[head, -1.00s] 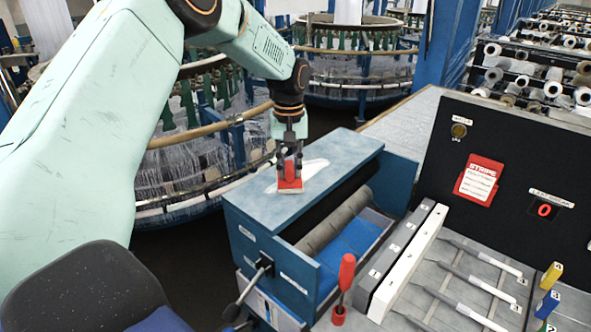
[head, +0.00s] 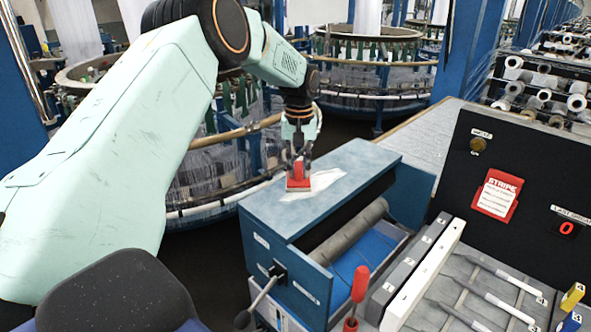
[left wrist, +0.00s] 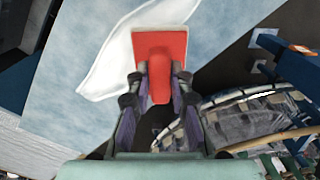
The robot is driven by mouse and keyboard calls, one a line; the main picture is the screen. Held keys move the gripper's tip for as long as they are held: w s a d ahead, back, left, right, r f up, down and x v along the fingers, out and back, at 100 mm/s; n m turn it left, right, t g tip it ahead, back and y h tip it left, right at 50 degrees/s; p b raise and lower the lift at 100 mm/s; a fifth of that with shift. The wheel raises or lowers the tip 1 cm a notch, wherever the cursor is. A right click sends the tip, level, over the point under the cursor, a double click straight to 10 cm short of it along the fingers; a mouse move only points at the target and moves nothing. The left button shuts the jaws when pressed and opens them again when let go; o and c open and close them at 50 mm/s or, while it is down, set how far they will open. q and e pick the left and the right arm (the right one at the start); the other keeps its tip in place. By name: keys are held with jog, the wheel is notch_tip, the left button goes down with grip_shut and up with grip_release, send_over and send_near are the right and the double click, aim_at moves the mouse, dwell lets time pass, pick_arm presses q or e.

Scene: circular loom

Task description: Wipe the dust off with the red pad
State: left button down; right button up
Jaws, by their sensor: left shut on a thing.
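The red pad (head: 298,181) has a raised red grip and a pale underside edge. My left gripper (head: 299,160) is shut on its grip from above. I cannot tell whether the pad's underside touches the surface. My right gripper is not in view.
The box's open front holds a grey roller (head: 350,232) over a blue sheet. A red-handled tool (head: 359,285) stands in front of it. A grey panel with several white-handled tools (head: 490,300) and a black board (head: 540,180) lie right. Circular looms (head: 365,75) stand behind.

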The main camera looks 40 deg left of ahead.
pick_arm(q)
jog(key=shift+w+d, duration=0.1)
jog(key=shift+w, duration=0.45)
jog(key=shift+s+d+r, duration=0.1)
jog(key=shift+s+d, duration=0.05)
jog(key=shift+d, duration=0.5)
jog(key=shift+s+d, duration=0.1)
jog(key=shift+d, duration=1.15)
